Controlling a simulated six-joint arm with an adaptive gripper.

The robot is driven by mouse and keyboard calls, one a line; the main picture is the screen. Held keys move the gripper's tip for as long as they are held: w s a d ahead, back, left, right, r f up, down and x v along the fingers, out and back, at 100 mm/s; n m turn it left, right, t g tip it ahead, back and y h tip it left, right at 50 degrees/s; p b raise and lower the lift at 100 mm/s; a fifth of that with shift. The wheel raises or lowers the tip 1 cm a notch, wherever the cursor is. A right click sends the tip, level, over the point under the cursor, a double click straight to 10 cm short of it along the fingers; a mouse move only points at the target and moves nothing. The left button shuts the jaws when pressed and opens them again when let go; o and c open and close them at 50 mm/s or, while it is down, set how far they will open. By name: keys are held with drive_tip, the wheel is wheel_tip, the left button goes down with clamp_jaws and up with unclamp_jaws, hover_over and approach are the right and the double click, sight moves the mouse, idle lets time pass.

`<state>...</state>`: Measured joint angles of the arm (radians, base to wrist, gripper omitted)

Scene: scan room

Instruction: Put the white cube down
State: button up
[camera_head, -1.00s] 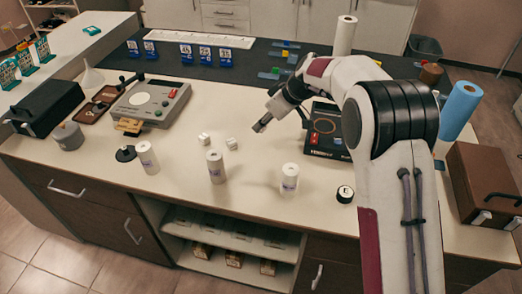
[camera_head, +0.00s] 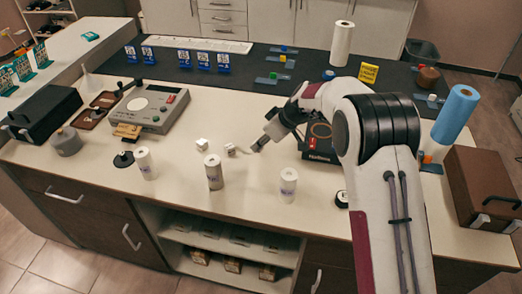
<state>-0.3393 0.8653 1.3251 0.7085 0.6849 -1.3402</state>
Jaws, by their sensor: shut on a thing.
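My gripper (camera_head: 257,148) is low over the pale worktop, left of the black device. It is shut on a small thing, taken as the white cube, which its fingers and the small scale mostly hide. Whether that thing touches the worktop I cannot tell. Two other small white cubes stand on the worktop to the left of my gripper: one farther off (camera_head: 201,145) and one close beside it (camera_head: 230,149).
White cylinders stand in front: left (camera_head: 144,164), middle (camera_head: 213,172) and right (camera_head: 288,186). A black device (camera_head: 318,145) is just right of my gripper. A grey device (camera_head: 150,107) stands at left. Bare worktop (camera_head: 250,112) lies behind the cubes.

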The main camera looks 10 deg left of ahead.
sight(262, 150)
drive_tip(key=shift+f, duration=1.8)
drive_tip(key=shift+f, duration=0.1)
drive_tip(key=o, duration=0.9)
drive_tip(key=shift+v, duration=0.9)
drive_tip(key=v, duration=1)
drive_tip(key=shift+r, duration=0.25)
